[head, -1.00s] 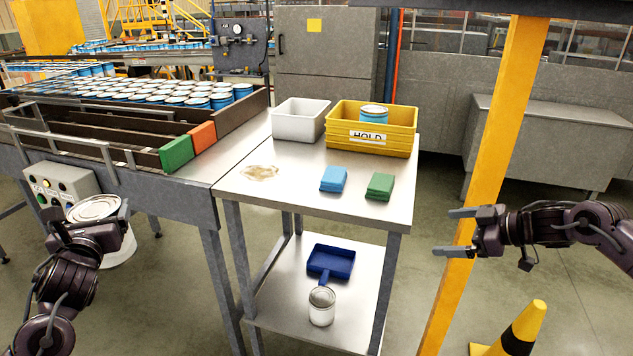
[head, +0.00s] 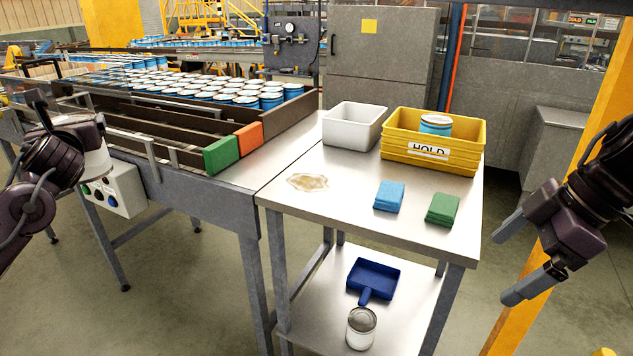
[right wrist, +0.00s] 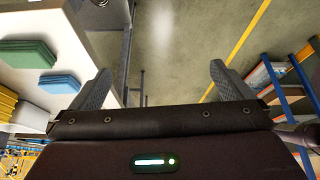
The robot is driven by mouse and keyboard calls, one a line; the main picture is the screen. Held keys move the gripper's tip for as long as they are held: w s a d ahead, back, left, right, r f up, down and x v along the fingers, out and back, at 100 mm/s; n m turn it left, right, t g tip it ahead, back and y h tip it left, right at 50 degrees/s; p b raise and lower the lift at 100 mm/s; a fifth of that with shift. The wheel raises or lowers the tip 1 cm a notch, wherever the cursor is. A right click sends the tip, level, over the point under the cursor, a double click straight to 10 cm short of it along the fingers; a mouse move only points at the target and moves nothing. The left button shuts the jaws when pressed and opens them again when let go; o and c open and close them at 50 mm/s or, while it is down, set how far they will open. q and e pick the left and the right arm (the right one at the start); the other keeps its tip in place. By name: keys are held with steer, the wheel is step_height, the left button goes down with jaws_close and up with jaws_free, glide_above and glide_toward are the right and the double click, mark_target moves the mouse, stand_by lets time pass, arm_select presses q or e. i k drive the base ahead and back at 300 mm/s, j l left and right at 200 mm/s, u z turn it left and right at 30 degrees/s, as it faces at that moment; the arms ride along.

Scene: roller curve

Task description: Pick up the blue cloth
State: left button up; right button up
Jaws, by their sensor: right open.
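The blue cloth (head: 389,196) is a folded pad lying flat on the steel table (head: 340,225), between a pale spill (head: 307,182) and a folded green cloth (head: 442,209). It also shows in the right wrist view (right wrist: 61,83), at the left beside the green cloth (right wrist: 27,54). My right gripper (head: 505,266) is open and empty, off the table's right edge and apart from both cloths. My left gripper (head: 55,125) is at the far left beside a white can (head: 97,162). Its fingers are partly hidden, so I cannot tell whether it grips the can.
A white bin (head: 354,127) and a yellow HOLD crate (head: 430,157) with a can inside stand at the table's back. A blue dustpan (head: 372,280) and a can (head: 361,328) are on the lower shelf. A yellow post (head: 560,260) stands behind my right gripper.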

mark_target(389, 196)
steer(key=i, duration=1.2)
